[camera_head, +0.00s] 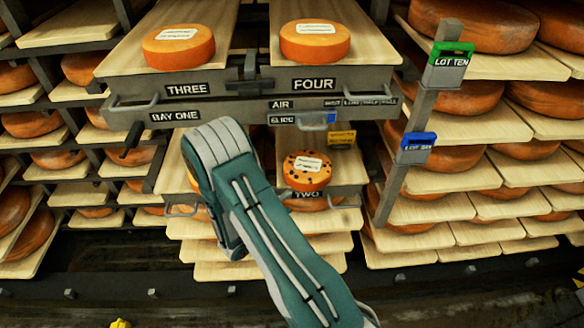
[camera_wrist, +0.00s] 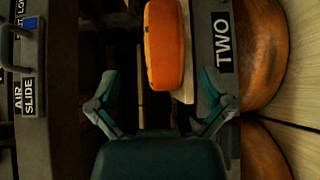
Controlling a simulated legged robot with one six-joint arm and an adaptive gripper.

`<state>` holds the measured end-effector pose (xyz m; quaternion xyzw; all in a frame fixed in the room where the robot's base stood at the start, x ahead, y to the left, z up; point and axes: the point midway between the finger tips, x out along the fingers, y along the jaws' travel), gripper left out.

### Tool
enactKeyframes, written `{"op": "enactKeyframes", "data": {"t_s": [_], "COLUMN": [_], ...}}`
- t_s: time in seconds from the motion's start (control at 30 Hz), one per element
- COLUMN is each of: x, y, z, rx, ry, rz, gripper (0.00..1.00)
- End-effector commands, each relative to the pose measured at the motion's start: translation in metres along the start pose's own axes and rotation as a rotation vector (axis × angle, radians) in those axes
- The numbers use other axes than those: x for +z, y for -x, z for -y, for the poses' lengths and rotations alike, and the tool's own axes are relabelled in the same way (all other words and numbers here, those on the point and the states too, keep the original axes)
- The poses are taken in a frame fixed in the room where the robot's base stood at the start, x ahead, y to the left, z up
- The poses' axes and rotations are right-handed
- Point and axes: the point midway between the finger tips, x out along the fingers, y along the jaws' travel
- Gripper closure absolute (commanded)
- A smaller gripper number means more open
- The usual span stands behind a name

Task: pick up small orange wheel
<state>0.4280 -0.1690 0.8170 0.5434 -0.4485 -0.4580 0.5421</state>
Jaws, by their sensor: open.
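Two small plain orange wheels with white labels sit on the upper boards, one at THREE (camera_head: 179,48) and one at FOUR (camera_head: 315,42). A small orange wheel with dark spots (camera_head: 307,173) sits on the lower board above the TWO label. My arm crosses in front of the lower left board and hides most of what is there; my gripper is hidden in the head view. In the wrist view my gripper (camera_wrist: 163,78) is open and empty, with an orange wheel (camera_wrist: 165,45) ahead between its fingers, beside the TWO label. The fingers look apart from it.
The upper shelf front (camera_head: 235,108) with handles and labels overhangs the lower boards. A metal post (camera_head: 420,110) with green and blue tags stands at the right. Racks of larger wheels (camera_head: 456,98) fill both sides. In the wrist view, large wheels (camera_wrist: 262,50) are close at the right.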

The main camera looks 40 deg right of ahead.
Motion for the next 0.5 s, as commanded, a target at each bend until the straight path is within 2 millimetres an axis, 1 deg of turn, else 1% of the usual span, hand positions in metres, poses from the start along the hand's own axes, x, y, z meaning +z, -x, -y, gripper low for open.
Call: {"op": "enactKeyframes", "data": {"t_s": [0.03,0.17,0.27,0.4,0.5], "x": [-0.001,-0.004,-0.004,-0.004,-0.005], "y": [0.001,-0.002,-0.015,-0.039,-0.050], "z": [0.007,0.013,0.013,0.012,0.012], "rx": [0.005,0.012,0.012,0.011,0.011], "ry": [0.000,-0.007,-0.008,-0.007,-0.008], "rz": [-0.020,-0.042,-0.039,-0.038,-0.039], "gripper": [0.00,0.00,0.00,0.00,0.00]}}
